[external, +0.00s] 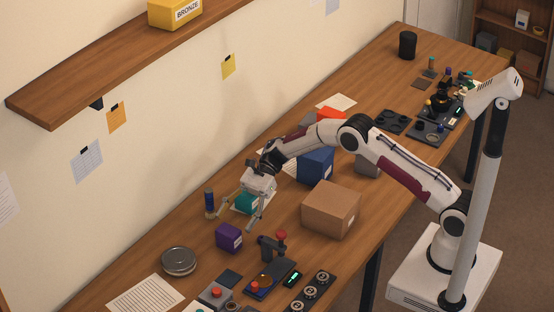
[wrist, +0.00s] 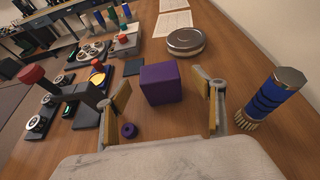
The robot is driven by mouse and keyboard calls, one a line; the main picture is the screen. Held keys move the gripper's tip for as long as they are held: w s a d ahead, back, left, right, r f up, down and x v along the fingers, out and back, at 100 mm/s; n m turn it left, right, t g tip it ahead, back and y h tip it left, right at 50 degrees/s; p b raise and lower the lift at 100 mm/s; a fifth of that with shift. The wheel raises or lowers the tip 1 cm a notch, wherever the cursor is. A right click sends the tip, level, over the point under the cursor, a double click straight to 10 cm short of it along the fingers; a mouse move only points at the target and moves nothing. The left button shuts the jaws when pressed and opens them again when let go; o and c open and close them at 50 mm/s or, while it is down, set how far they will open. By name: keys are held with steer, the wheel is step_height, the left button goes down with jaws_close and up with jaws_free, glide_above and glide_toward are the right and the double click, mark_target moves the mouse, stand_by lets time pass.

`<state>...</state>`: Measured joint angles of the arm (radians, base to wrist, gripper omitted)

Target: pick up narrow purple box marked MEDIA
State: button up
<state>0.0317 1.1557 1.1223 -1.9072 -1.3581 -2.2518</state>
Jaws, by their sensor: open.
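The narrow purple box (external: 229,237) stands on the wooden table, with a pale label on its right side in the external view. The lettering is too small to read there. In the wrist view the purple box (wrist: 161,83) is just beyond my fingertips, roughly centred between them, and its label does not show. My gripper (external: 238,212) is open, its two fingers spread wide and empty. It is above and behind the box, over a teal box (external: 246,203) partly hidden below it. The open fingers also show in the wrist view (wrist: 163,112).
A blue cylindrical brush (wrist: 270,97) stands right of my fingers. A round metal tin (wrist: 185,41) is beyond the box. Devices with red knobs (external: 281,236) and a cardboard box (external: 331,209) stand nearby.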

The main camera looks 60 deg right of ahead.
mark_target(229, 229)
steer(key=shift+x, duration=2.65)
steer(key=shift+s+r, duration=0.15)
steer(key=shift+r, duration=0.05)
steer(key=c, duration=1.2)
